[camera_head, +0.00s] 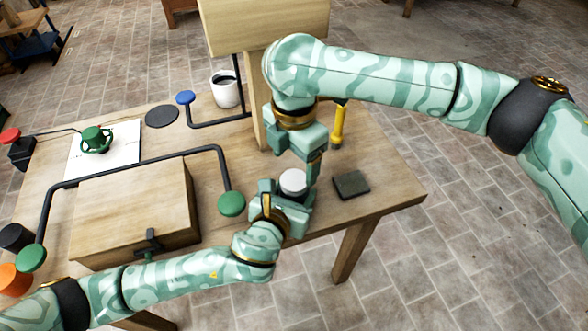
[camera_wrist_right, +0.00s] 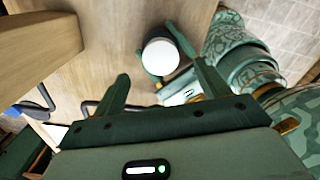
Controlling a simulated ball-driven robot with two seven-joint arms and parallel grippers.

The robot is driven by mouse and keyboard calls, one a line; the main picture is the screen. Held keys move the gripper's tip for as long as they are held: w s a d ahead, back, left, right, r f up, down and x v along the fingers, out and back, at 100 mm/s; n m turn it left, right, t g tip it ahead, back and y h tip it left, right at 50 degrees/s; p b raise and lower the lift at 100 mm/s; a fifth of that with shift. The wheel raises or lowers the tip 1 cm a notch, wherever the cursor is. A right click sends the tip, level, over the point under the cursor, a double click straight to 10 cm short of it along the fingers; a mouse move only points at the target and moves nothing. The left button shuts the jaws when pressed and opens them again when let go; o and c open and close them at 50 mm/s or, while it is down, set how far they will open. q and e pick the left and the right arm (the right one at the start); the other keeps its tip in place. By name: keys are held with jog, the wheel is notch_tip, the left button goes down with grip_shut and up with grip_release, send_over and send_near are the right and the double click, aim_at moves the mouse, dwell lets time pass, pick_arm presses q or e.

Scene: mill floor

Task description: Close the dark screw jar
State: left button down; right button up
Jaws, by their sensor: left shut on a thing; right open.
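The dark screw jar (camera_wrist_right: 184,40) stands near the table's front right, mostly hidden by the grippers. Its white round lid (camera_head: 293,181) sits on top and also shows in the right wrist view (camera_wrist_right: 160,56). I cannot tell how far the lid is screwed down. My left gripper (camera_head: 286,192) is shut around the jar's body from the front. My right gripper (camera_head: 305,160) is open, pointing down just above the lid. In the right wrist view its fingers (camera_wrist_right: 160,75) are apart, with the lid showing beyond and between them.
A wooden post with a board (camera_head: 262,30) stands close behind the right gripper. A yellow-handled tool (camera_head: 339,126) and a dark block (camera_head: 351,184) lie to the right. A wooden box (camera_head: 135,210) and bent black rod (camera_head: 130,165) are left. A white mug (camera_head: 226,92) is behind.

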notch_tip(320, 180, up, 7)
dwell(0.3)
jog(key=shift+r, duration=0.1)
pick_arm(q)
jog(key=shift+c, duration=1.9)
grip_release()
jog(key=shift+s, duration=0.1)
jog(key=shift+s+a+r, duration=0.15)
jog(key=shift+s+r, duration=0.05)
jog(key=shift+s, duration=0.05)
jog(key=p+v, duration=0.5)
jog(key=v, duration=1)
jog(key=shift+s+p, duration=0.25)
jog(key=shift+p, duration=0.15)
pick_arm(e)
notch_tip(320, 180, up, 8)
jog(key=shift+s+f+t, duration=0.2)
jog(key=shift+s+t, duration=0.1)
jog(key=shift+s, duration=0.15)
